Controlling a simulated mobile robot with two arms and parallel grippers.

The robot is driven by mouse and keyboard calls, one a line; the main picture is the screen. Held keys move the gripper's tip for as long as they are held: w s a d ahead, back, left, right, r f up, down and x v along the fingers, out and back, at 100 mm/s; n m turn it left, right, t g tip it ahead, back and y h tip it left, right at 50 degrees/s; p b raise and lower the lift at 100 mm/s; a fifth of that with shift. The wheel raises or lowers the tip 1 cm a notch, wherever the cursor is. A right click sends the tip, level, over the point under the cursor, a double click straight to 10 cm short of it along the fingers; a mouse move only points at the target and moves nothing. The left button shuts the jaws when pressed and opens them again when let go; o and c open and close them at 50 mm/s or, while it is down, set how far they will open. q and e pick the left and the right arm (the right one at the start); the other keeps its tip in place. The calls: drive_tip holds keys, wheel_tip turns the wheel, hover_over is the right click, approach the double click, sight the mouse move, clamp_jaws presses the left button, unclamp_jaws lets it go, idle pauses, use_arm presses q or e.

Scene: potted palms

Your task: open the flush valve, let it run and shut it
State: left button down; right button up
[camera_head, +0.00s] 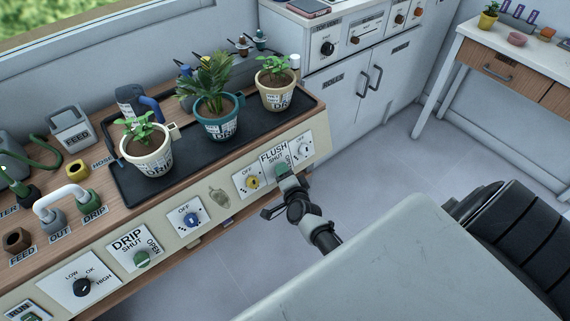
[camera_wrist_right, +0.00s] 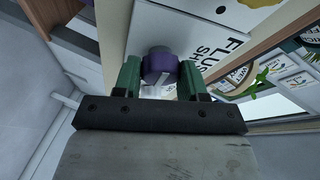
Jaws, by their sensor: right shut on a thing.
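The flush valve is a purple knob (camera_wrist_right: 160,66) on a white plate (camera_head: 270,157) lettered FLUSH and SHUT, on the bench's cream front panel. In the right wrist view the knob sits between the two green-padded fingers of my right gripper (camera_wrist_right: 160,78), which is shut on it. A pale mark shows at the knob's near edge; I cannot tell its exact setting. In the head view my right gripper (camera_head: 284,172) covers the knob and part of the plate's lettering. My left gripper is in neither view.
Three potted plants stand in the black tray (camera_head: 125,187) above the panel. Other controls flank the valve: a yellow knob (camera_head: 252,183), a blue knob (camera_head: 192,219), a green DRIP knob (camera_head: 141,259) and a white dial plate (camera_head: 303,148). Floor (camera_head: 375,165) is open to the right.

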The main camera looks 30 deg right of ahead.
drive_tip(key=shift+m, duration=0.4)
drive_tip(key=o, duration=0.9)
drive_tip(key=shift+s, duration=0.1)
drive_tip(key=p+v, duration=0.1)
drive_tip(key=v, duration=0.9)
drive_tip(key=shift+s+a+r+p, duration=0.2)
drive_tip(key=shift+s+p, duration=0.05)
drive_tip(key=shift+p, duration=0.05)
